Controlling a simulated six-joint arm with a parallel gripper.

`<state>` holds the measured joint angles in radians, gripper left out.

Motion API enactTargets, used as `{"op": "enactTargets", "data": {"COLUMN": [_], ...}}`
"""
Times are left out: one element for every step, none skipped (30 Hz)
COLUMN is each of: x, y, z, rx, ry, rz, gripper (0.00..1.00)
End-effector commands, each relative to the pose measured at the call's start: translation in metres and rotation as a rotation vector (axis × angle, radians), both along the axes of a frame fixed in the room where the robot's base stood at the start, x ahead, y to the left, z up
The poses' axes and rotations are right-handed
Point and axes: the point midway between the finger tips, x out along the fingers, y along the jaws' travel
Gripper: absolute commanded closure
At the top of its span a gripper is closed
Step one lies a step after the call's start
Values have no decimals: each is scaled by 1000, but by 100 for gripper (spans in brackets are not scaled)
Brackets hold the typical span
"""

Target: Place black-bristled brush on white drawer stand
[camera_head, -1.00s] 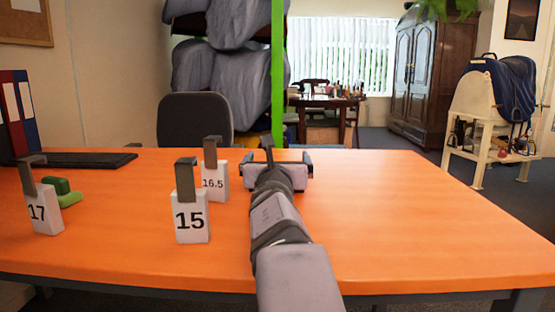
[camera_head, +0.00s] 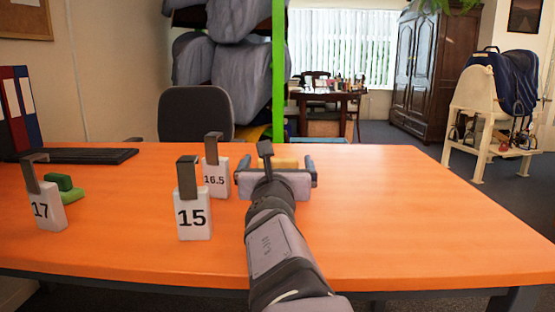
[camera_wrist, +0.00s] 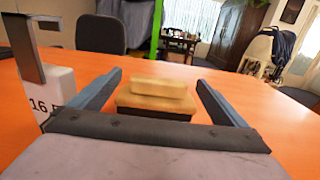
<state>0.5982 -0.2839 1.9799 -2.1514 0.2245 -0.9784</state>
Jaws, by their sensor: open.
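The brush (camera_wrist: 158,88) has a light wooden body with a dark band of bristles beneath. It lies on the orange table in the wrist view, ahead of my gripper (camera_wrist: 160,80) and between the lines of its two blue-grey fingers. My gripper is open and nothing is held. In the head view the brush (camera_head: 285,162) shows partly, just beyond my open gripper (camera_head: 277,160), which points away over the table. I cannot make out a white drawer stand for certain. A cream-white stand (camera_head: 483,128) carrying a blue-covered saddle stands on the floor at the back right.
White numbered blocks with grey tops stand left of my arm: 15 (camera_head: 193,217), 16.5 (camera_head: 215,180) and 17 (camera_head: 46,210). The orange table (camera_head: 400,210) is clear on the right.

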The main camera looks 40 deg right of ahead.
Motion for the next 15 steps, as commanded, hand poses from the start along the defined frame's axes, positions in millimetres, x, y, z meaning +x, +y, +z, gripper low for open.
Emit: {"op": "enactTargets", "data": {"x": [0, -1, -1, -1, -1, -1, 0, 0, 0, 0, 0, 0, 0, 0, 0], "y": [1, 1, 1, 1, 1, 1, 1, 1, 1, 0, 1, 0, 0, 0, 0], "z": [0, 0, 0, 0, 0, 0, 0, 0, 0, 0, 0, 0, 0, 0, 0], "rx": [0, 0, 0, 0, 0, 0, 0, 0, 0, 0, 0, 0, 0, 0, 0], "ry": [0, 0, 0, 0, 0, 0, 0, 0, 0, 0, 0, 0, 0, 0, 0], "rz": [0, 0, 0, 0, 0, 0, 0, 0, 0, 0, 0, 0, 0, 0, 0], "gripper": [8, 15, 25, 29, 29, 29, 29, 25, 29, 29, 29, 29, 29, 29, 29]}}
